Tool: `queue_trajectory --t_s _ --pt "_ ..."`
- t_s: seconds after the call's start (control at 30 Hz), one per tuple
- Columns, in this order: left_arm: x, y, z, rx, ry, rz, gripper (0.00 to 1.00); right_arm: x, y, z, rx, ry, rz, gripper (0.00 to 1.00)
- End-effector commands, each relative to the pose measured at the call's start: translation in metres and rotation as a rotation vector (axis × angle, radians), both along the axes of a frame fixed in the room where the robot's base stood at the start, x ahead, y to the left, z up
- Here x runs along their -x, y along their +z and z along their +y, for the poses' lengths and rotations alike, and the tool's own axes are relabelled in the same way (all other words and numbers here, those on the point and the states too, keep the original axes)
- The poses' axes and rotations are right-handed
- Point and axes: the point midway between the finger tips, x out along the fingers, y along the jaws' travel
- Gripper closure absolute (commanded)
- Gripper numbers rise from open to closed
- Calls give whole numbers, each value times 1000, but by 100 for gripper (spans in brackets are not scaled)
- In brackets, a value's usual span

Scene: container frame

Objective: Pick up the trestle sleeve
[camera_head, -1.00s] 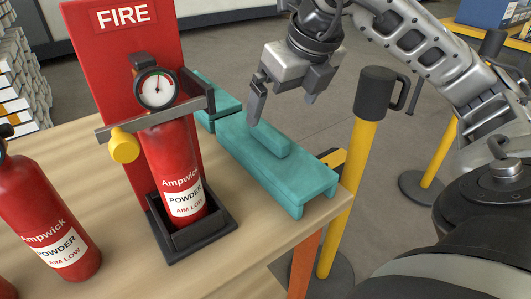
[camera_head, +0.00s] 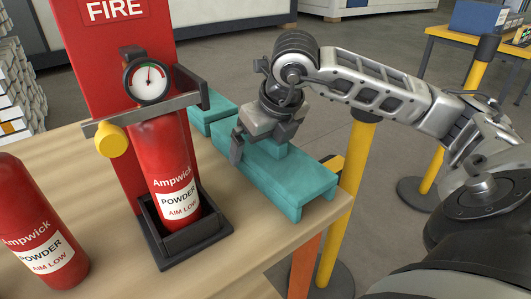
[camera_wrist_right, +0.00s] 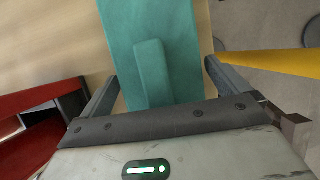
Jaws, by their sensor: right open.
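The trestle sleeve (camera_head: 285,185) is a long teal piece with a raised bar on top, lying on the wooden table near its right edge. It also shows in the right wrist view (camera_wrist_right: 180,50), with its raised bar (camera_wrist_right: 152,72) pointing toward the gripper. My right gripper (camera_head: 262,147) is open over the far part of the sleeve. In the wrist view its two fingers (camera_wrist_right: 162,82) stand apart on either side of the teal piece. Whether they touch it cannot be told; one finger is mostly hidden in the head view. My left gripper is not in view.
A second teal section (camera_head: 212,117) lies just beyond the sleeve. A red fire extinguisher (camera_head: 170,165) stands in a black holder against a red FIRE board (camera_head: 95,80), close on the left. Another extinguisher (camera_head: 40,230) stands further left. A yellow post (camera_head: 345,205) rises beside the table's right edge.

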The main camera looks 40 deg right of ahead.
Motion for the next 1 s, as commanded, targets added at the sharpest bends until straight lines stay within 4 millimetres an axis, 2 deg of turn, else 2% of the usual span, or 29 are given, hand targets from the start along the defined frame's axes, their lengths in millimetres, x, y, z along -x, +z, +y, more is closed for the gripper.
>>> queue_trajectory --t_s 0.1,0.13,0.23,0.27,0.67,0.77,0.9,1.0 --pt "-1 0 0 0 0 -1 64 0 0 0 0 0 0 0" --pt "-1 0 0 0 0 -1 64 0 0 0 0 0 0 6" --pt "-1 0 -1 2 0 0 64 0 1 0 0 0 0 33" --pt "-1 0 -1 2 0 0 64 0 1 0 0 0 0 38" --pt "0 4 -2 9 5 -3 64 0 6 0 -1 -1 -2 38" --pt "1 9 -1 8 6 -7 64 -1 16 0 -1 -1 -4 38" --pt "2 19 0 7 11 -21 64 0 38 1 -2 0 -6 38" --pt "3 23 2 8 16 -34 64 16 54 5 3 0 -7 38"
